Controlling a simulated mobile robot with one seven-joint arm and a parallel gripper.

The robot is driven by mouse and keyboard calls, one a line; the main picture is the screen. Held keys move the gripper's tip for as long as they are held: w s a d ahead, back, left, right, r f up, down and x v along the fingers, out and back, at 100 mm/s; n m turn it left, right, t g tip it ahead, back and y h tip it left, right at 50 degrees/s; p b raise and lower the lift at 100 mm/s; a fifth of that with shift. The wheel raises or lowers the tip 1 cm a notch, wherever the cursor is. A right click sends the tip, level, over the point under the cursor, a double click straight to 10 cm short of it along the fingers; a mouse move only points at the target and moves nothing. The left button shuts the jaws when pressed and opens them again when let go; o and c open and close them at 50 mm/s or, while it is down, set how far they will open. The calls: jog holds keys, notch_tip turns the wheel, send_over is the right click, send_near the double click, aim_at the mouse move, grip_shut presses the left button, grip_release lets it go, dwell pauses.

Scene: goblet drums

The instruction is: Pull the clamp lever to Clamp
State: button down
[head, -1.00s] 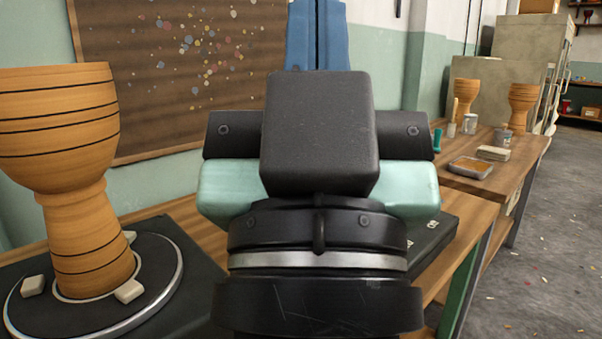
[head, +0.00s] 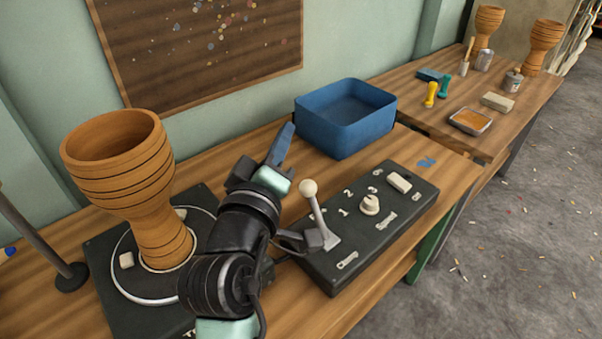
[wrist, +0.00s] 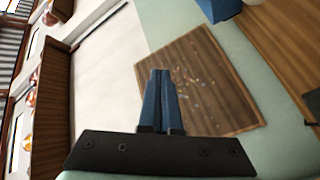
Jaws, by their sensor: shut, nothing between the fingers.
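The clamp lever (head: 315,212) has a cream ball knob (head: 308,187) on a metal rod. It stands on the left part of the black control box (head: 375,245), with the word Clamp printed in front of it. The rod leans back, away from that word. A second label behind the lever is mostly hidden. My gripper (head: 285,140) is left of and beyond the lever, apart from it, with its blue fingers shut and empty. In the wrist view the fingers (wrist: 161,95) lie together and point at the wall; the lever is not in that view.
A wooden goblet drum (head: 130,180) stands on the round turntable (head: 125,285) at left, close to my arm. The box also has a speed knob (head: 369,205) and a pale switch (head: 399,183). A blue bin (head: 345,120) stands behind. A second bench (head: 525,105) holds several tools.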

aim_at(316, 212)
jog(key=s+a+f+n+g+p, duration=0.1)
jog(key=s+f+n+p, duration=0.1)
jog(key=f, duration=0.3)
jog(key=s+a+f+n+g+h+p, duration=0.1)
jog(key=s+f+n+p, duration=0.1)
jog(key=f+n, duration=0.3)
jog(key=s+a+f+n+g+p, duration=0.1)
jog(key=s+f+n+g+p, duration=0.1)
jog(key=f, duration=0.4)
jog(key=shift+a+f+n+h+p, duration=0.1)
jog(key=shift+a+n+h+p, duration=0.15)
jog(key=shift+n, duration=0.2)
jog(key=shift+a+n+h+p, duration=0.1)
jog(key=shift+n+h+p, duration=0.05)
jog(key=shift+n+p, duration=0.25)
jog(key=shift+w, duration=0.1)
jog(key=w+d, duration=0.1)
jog(key=w, duration=0.1)
jog(key=w+d, duration=0.2)
jog(key=w, duration=0.1)
jog(key=w+d+f+b, duration=0.1)
jog(key=w+d, duration=0.1)
jog(key=w, duration=0.1)
jog(key=shift+s+d+r, duration=0.2)
jog(key=shift+s+d, duration=0.15)
jog(key=shift+d, duration=0.15)
